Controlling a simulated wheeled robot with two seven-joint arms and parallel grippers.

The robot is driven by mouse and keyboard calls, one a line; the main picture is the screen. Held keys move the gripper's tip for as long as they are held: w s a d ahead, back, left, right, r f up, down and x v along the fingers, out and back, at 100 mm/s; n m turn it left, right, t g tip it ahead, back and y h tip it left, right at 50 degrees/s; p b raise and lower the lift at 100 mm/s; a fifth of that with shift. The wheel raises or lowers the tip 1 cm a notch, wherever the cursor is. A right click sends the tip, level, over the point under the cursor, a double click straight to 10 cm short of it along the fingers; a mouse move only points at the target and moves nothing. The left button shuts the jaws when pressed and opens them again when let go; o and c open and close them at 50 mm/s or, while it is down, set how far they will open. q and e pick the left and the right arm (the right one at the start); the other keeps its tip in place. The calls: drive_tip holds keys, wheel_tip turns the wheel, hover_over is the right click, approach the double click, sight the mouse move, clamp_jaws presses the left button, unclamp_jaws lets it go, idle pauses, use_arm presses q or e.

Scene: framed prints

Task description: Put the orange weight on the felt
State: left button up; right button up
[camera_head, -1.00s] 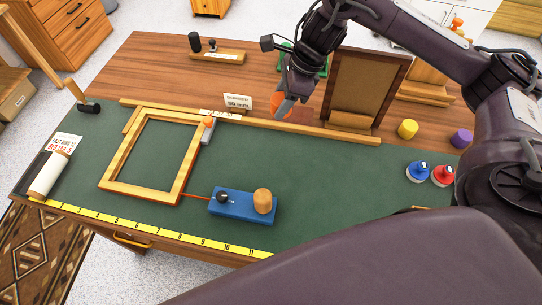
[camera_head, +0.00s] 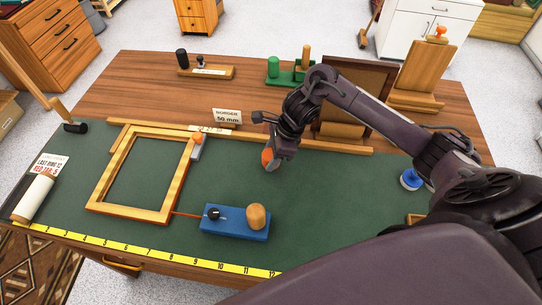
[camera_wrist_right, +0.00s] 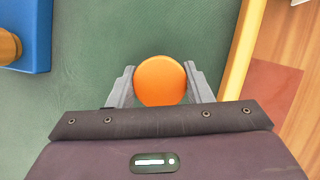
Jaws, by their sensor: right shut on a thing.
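The orange weight (camera_wrist_right: 160,81) is round-topped and sits between the two fingers of my right gripper (camera_wrist_right: 160,88) in the right wrist view. In the head view, my right gripper (camera_head: 272,162) is shut on the orange weight (camera_head: 267,157), over the green felt (camera_head: 325,190), right of the wooden frame. Whether the weight touches the felt or hangs just above it, I cannot tell. The felt also shows in the right wrist view (camera_wrist_right: 100,50). My left gripper is not in view.
An empty wooden frame (camera_head: 178,192) lies on the felt at left. A blue block (camera_head: 232,228) with a wooden knob (camera_head: 256,216) sits in front of the gripper. A wooden rail (camera_head: 330,147) runs behind. A blue-topped weight (camera_head: 411,179) stands at right. Felt between is free.

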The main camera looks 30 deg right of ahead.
drive_tip(key=shift+w+f, duration=0.1)
drive_tip(key=shift+f, duration=0.5)
drive_tip(key=shift+f, duration=0.15)
drive_tip(key=o, duration=1.4)
drive_tip(key=shift+o, duration=0.2)
